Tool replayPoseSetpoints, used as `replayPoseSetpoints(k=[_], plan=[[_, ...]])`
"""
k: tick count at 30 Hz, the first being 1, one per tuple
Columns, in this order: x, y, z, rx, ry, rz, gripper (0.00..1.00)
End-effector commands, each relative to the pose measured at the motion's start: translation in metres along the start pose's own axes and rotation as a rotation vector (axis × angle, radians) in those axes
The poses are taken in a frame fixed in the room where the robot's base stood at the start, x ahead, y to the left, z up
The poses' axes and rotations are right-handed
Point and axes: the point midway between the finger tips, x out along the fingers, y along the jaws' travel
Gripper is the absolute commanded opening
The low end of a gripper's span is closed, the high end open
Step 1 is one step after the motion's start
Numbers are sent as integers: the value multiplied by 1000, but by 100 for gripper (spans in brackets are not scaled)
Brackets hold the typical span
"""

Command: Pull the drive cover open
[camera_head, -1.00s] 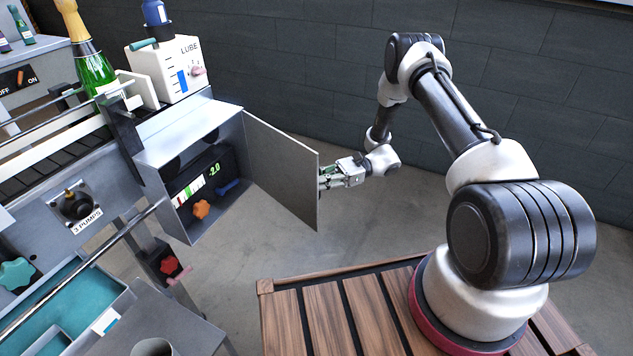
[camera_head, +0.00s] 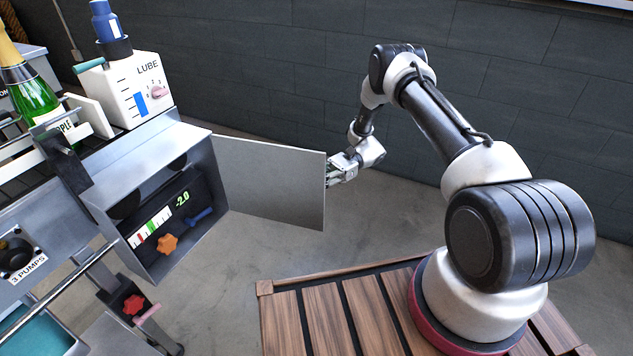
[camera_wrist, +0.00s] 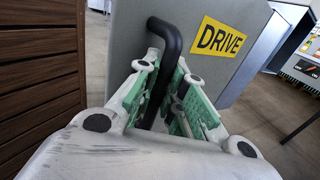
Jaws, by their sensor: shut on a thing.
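The drive cover (camera_head: 275,185) is a flat grey panel standing swung out from the left-hand grey housing (camera_head: 140,170), whose inside is exposed. In the wrist view the cover (camera_wrist: 140,25) carries a yellow DRIVE label (camera_wrist: 216,38) and a black bar handle (camera_wrist: 172,45). My gripper (camera_head: 335,172) is at the cover's far right edge, on its outer side. In the wrist view my gripper (camera_wrist: 168,95) has its green-padded fingers closed around the handle. In the head view the cover hides the handle and part of the fingertips.
Inside the housing are a gauge reading -2.0 (camera_head: 182,199), an orange knob (camera_head: 167,244) and a blue lever (camera_head: 201,216). A white LUBE box (camera_head: 130,88) and a green bottle (camera_head: 35,95) stand above. Open floor lies below the cover.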

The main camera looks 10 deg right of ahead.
Motion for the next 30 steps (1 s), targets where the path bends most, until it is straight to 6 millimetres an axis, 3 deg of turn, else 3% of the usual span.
replayPoseSetpoints(k=[9,10,13,23,26,30], plan=[[-1,2,0,5,-1,3,0],[-1,2,0,5,-1,2,17],[-1,1,0,4,-1,1,34],[-2,0,0,1,0,0,34],[-11,0,0,0,0,-2,34],[-38,0,-1,-1,1,-3,34]])
